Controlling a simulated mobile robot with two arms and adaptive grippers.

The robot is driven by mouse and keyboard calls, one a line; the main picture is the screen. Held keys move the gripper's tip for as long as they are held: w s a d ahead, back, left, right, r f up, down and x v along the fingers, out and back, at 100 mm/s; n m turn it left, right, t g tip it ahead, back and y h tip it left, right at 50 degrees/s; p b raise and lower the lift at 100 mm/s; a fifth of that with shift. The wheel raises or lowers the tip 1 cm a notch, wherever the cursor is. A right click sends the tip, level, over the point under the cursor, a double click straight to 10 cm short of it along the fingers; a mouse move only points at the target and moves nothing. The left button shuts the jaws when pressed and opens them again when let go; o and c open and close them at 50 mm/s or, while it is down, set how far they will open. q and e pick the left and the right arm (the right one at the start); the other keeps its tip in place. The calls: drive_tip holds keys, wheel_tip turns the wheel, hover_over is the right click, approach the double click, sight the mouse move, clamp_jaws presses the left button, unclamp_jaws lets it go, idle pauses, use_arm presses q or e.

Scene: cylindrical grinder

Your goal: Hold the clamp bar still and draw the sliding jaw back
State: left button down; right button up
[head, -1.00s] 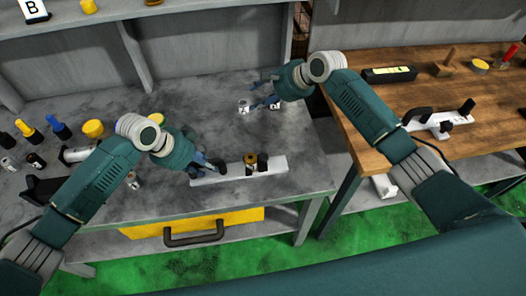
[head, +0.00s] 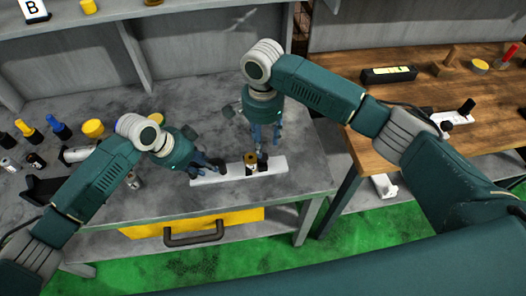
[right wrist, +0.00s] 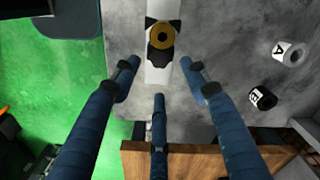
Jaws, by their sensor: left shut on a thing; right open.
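The clamp bar (head: 275,167) is a white bar lying on the grey bench; it also shows in the right wrist view (right wrist: 163,11). My left gripper (head: 209,166) is shut on its left end, at the dark fixed jaw, which the fingers partly hide. The dark sliding jaw (head: 263,162) stands toward the right end, and in the right wrist view (right wrist: 159,61) it is beside a round brass-coloured piece (right wrist: 160,37). My right gripper (head: 265,143) points down, open and empty, just behind and above the sliding jaw; its spread fingers (right wrist: 160,78) show clear of the jaw.
Bottles and a yellow pot (head: 93,129) are at the left. A wooden table (head: 430,95) with another white clamp is at the right. The bench's front edge is close to the bar.

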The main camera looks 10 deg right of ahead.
sight(264, 156)
wheel_tip(264, 156, down, 6)
drive_tip(key=shift+f, duration=0.1)
drive_tip(key=shift+c, duration=0.6)
drive_tip(key=shift+d, duration=0.1)
clamp_jaws()
